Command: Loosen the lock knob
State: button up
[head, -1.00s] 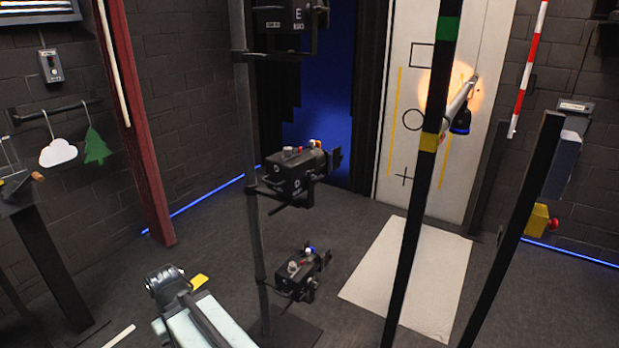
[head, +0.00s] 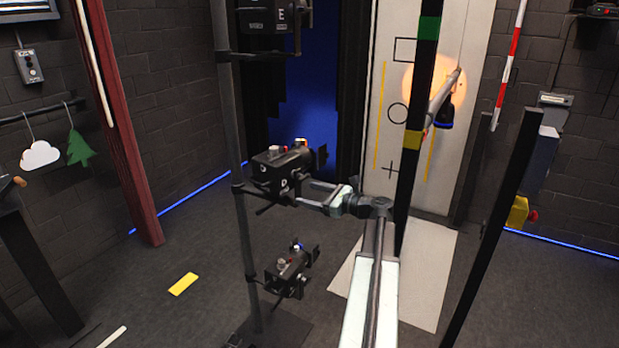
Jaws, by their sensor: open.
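The black lamp marked D (head: 270,178) hangs on an upright pole (head: 238,130). I cannot tell which of the small knobs is the lock knob. A lower lamp (head: 285,274) on the same pole also has small pale knobs on top. My gripper (head: 306,193) is open and empty, at the right side of lamp D, fingers pointing left at its body. Whether the fingertips touch the lamp is not clear.
Lamp E (head: 262,14) hangs above on the pole. A black post with green and yellow bands (head: 412,170) stands just right of my gripper. Behind is a white panel (head: 385,100) with drawn shapes and a light spot. The floor at left is mostly clear.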

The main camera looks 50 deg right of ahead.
aim_at(306, 177)
jog(key=s+d+r+m+t+h, duration=0.1)
jog(key=s+d+r+m+t, duration=0.15)
jog(key=s+d, duration=0.2)
jog(key=shift+g, duration=0.45)
jog(key=w, duration=0.9)
jog(key=shift+a, duration=0.2)
jog(key=c, duration=1.4)
